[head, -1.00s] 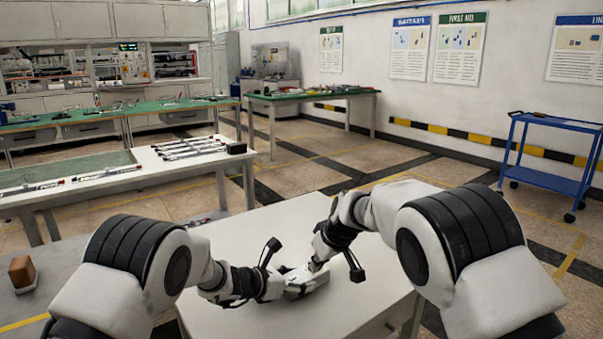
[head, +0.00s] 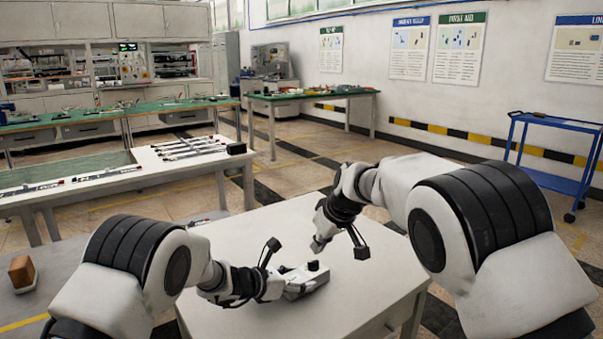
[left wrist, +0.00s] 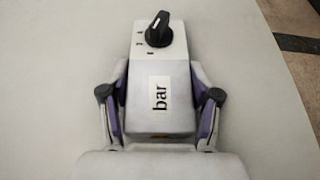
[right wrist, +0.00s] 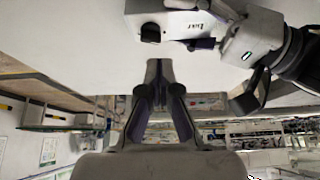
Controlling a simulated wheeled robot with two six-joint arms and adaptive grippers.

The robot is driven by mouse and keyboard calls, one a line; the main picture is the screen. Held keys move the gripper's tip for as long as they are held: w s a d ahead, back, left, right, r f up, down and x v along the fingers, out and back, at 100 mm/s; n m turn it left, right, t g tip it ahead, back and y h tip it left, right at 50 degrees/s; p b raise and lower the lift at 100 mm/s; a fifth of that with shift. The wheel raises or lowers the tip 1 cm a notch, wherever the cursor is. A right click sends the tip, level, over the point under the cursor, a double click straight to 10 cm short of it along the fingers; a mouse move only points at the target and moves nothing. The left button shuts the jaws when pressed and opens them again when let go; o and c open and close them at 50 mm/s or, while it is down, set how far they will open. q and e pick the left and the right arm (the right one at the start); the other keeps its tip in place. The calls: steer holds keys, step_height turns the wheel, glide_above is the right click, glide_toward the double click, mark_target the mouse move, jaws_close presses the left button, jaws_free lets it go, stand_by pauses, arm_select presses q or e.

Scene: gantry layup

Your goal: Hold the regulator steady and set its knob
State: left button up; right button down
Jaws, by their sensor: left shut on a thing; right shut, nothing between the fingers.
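The regulator is a grey-white box (head: 306,279) lying on the white table, with a "bar" label (left wrist: 160,95) and a black knob (left wrist: 158,30) on its top near the far end. The knob also shows in the head view (head: 313,265). In the left wrist view, the knob's pale pointer line is tilted toward the upper right. My left gripper (left wrist: 160,105) is shut on the regulator, one finger on each side. My right gripper (head: 318,244) is shut and empty, raised above the table behind the knob and apart from it. In the right wrist view its fingers (right wrist: 158,92) are together.
The white table (head: 255,232) is otherwise clear around the regulator. A long bench (head: 110,184) with several slim parts stands at the left. A blue cart (head: 550,165) stands far right. A brown block (head: 21,270) sits on a grey surface at lower left.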

mark_target(312, 272)
steer(key=shift+w+d+f, duration=0.2)
steer(key=shift+d+f, duration=0.2)
steer(key=shift+f, duration=0.65)
steer(key=shift+w+d+f, duration=0.2)
steer(key=shift+d+f, duration=0.15)
steer(key=shift+f, duration=0.65)
steer(key=shift+w+d+f, duration=0.2)
steer(key=shift+d+f, duration=0.2)
steer(key=shift+f, duration=0.65)
steer(key=shift+w+a, duration=0.3)
steer(key=shift+a, duration=0.3)
steer(key=shift+s+a, duration=0.2)
steer(key=shift+s+a, duration=0.3)
steer(key=shift+a, duration=0.2)
steer(key=shift+s, duration=0.15)
